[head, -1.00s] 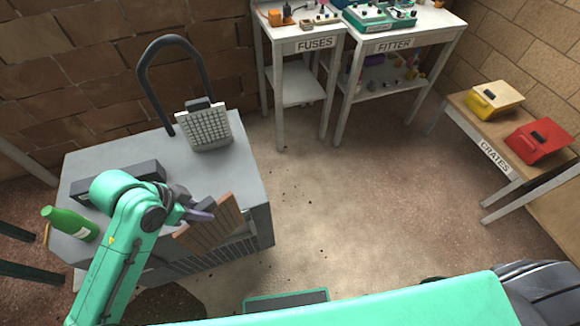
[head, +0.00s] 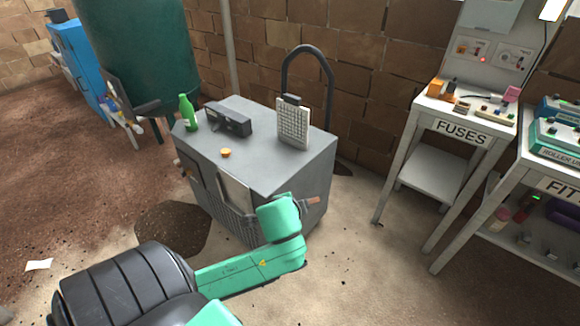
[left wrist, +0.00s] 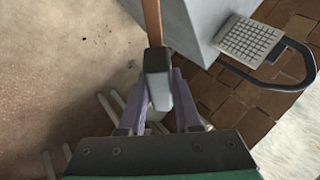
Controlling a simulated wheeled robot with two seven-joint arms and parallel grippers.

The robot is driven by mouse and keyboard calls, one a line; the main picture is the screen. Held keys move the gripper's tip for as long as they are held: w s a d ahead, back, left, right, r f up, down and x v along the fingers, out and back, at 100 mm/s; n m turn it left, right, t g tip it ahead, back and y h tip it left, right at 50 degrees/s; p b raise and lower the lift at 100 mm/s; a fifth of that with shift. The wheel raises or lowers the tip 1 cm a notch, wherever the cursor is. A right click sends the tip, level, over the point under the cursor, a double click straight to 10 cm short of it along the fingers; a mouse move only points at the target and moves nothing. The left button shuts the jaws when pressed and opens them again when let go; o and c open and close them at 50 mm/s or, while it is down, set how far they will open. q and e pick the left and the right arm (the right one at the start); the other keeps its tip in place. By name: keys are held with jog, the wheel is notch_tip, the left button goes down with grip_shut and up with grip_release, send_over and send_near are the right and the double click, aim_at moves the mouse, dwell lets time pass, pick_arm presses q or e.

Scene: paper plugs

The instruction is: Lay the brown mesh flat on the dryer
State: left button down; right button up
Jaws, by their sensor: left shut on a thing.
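The brown mesh (head: 313,201) shows mostly edge-on in the head view, just off the front right side of the grey cabinet, partly hidden by my arm. In the left wrist view the brown mesh (left wrist: 152,22) is a thin upright strip running out from a dark and grey grip piece (left wrist: 158,70). My left gripper (left wrist: 160,92) has its purple fingers shut on that grip piece. Its fingers are hidden behind my arm in the head view. No label reads dryer, so I cannot tell which thing is the dryer. My right gripper is not in view.
The grey cabinet (head: 275,165) carries a green bottle (head: 188,112), a black box (head: 229,119), a small orange disc (head: 226,153) and a white mesh panel (head: 293,124) beside a dark hoop (head: 330,75). The FUSES table (head: 462,132) stands right. A green tank (head: 138,50) stands back left.

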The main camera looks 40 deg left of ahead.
pick_arm(q)
notch_tip(320, 180, down, 3)
jog(key=m+t+y+b, duration=0.1)
jog(key=m+t+b, duration=0.1)
jog(key=b, duration=0.2)
jog(key=shift+a+t+y, duration=0.15)
jog(key=shift+t+y, duration=0.15)
jog(key=s+d+f+m+t+h+b, duration=0.4)
jog(key=d+f+m+t+h+b, duration=0.2)
jog(key=d+f+m+t+b, duration=0.5)
jog(key=w+a+r+n+g+y, duration=0.2)
jog(key=w+a+r+n+y, duration=0.1)
jog(key=a, duration=0.5)
jog(key=w+a+r+n+g+y, duration=0.3)
jog(key=w+a+y, duration=0.1)
jog(key=w+a, duration=0.3)
jog(key=w+a+r+n+g+y, duration=0.2)
jog(key=w+a+r+n+y, duration=0.1)
jog(key=a, duration=0.6)
jog(key=shift+w+r+n+y+p, duration=0.35)
jog(key=shift+w+n+y, duration=0.15)
jog(key=shift+w+y, duration=0.45)
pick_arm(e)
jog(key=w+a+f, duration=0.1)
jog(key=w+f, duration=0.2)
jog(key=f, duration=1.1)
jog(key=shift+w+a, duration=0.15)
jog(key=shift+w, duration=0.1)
